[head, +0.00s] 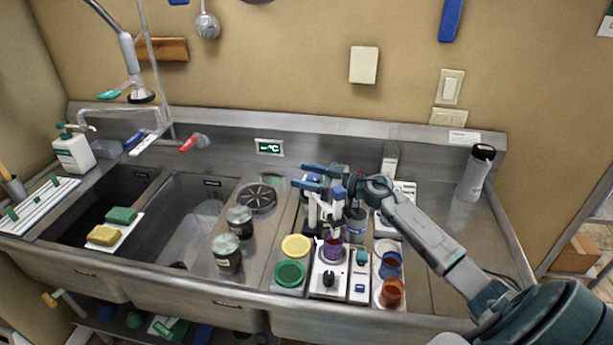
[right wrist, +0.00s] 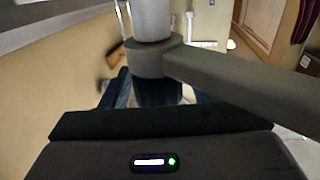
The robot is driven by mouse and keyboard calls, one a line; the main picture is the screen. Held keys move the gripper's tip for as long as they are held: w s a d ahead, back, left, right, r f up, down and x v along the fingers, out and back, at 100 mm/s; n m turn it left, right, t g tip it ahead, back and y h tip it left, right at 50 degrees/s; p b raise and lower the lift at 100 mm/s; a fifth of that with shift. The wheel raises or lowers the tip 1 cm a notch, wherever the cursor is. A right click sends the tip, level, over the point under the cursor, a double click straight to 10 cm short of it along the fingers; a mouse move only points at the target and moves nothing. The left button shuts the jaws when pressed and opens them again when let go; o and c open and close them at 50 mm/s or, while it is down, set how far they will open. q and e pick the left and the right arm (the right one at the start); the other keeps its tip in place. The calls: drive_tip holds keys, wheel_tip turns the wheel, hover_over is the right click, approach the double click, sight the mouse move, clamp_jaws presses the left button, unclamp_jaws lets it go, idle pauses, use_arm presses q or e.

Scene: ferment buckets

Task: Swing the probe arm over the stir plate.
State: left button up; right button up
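The stir plate (head: 327,283) is a white unit with a dark knob at the front of the counter. A purple beaker (head: 332,246) stands on it. My right gripper (head: 304,177) is above and behind the beaker, its blue fingers apart and pointing left. White parts (head: 322,210), perhaps of the probe arm, show just below the fingers, partly hidden by them. In the right wrist view a grey post with a collar (right wrist: 150,57) and a grey bar (right wrist: 245,88) running right cross close before the gripper. I cannot tell whether the fingers touch them. My left gripper is out of view.
Yellow (head: 296,246) and green (head: 289,273) lids lie left of the stir plate. Blue (head: 391,265) and orange (head: 392,292) cups stand to its right. Dark jars (head: 227,253) stand farther left, beside the sink (head: 185,225). A tall bottle (head: 476,173) stands at the back right.

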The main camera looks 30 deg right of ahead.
drive_tip(key=shift+s+d+f+b, duration=0.2)
drive_tip(key=shift+s+d+b, duration=0.1)
drive_tip(key=shift+s, duration=0.1)
drive_tip(key=b+v, duration=0.3)
drive_tip(key=v, duration=0.6)
drive_tip(key=shift+s+d+r, duration=0.15)
drive_tip(key=shift+s+d, duration=0.05)
drive_tip(key=shift+s, duration=0.1)
drive_tip(key=shift+d, duration=0.1)
idle(0.5)
